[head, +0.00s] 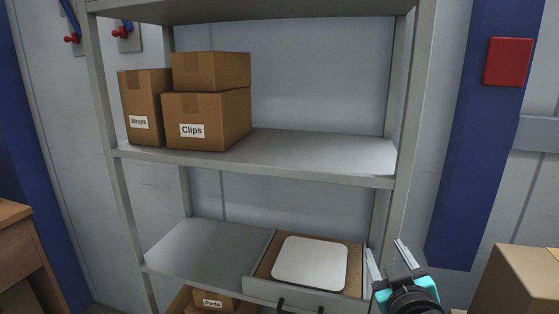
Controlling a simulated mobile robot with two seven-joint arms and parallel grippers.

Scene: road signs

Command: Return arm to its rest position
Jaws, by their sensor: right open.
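My right gripper (386,262) is at the lower right of the head view, in front of the shelf's right post. Its two light fingers point up and stand apart with nothing between them. It is just right of a grey-fronted tray (262,290) on the lower shelf. A white rounded-square panel (310,262) lies inside that tray. I cannot tell whether the gripper touches the post or the tray. My left gripper is not in view.
A grey metal shelf unit (290,150) fills the middle. Boxes labelled Straps (140,105) and Clips (207,122) stand on its middle shelf, with another box (210,70) on top. A box (520,280) stands at the lower right. The middle shelf's right half is clear.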

